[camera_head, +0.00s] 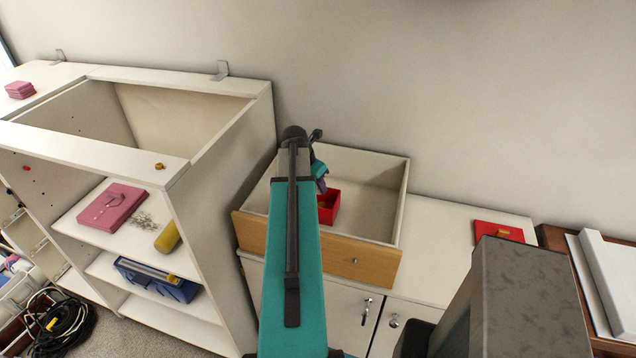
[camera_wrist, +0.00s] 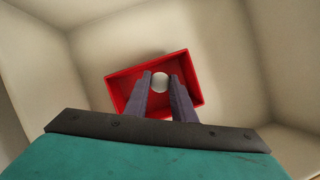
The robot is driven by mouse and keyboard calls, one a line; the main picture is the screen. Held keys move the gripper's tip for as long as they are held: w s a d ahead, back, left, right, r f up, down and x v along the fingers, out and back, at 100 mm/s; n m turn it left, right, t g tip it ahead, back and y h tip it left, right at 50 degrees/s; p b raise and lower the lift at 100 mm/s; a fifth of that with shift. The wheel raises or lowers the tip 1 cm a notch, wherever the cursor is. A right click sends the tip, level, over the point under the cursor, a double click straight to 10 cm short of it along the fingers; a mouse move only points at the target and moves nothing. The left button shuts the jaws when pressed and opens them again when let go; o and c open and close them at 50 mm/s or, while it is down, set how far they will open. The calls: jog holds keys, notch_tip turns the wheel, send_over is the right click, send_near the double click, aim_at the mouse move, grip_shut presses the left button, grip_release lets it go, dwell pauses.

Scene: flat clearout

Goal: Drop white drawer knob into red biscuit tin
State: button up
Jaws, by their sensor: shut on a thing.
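The red biscuit tin (camera_head: 333,198) sits open inside a drawer. In the wrist view the red tin (camera_wrist: 122,77) lies below my gripper, its walls around the fingers as seen from above. My gripper (camera_wrist: 160,78) is shut on the white drawer knob (camera_wrist: 159,86), a small round white thing between the fingertips. The knob appears over the tin's inside; its exact height above the floor of the tin I cannot tell. In the head view my gripper (camera_head: 322,185) is at the tin's left back side, and the knob cannot be made out.
The pulled-out drawer (camera_head: 375,195) with a wooden front surrounds the tin with pale walls. A white shelf unit (camera_head: 225,190) stands close on the left. A red flat piece (camera_head: 487,238) with a yellowish thing on it lies on the cabinet top (camera_head: 440,255) at right.

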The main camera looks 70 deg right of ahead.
jog(key=shift+f, duration=0.55)
jog(key=o, duration=1.1)
jog(key=shift+r+b, duration=0.2)
jog(key=shift+b, duration=0.1)
jog(key=b+v, duration=0.3)
jog(key=v, duration=1)
jog(key=shift+a+r, duration=0.15)
jog(key=shift+a, duration=0.05)
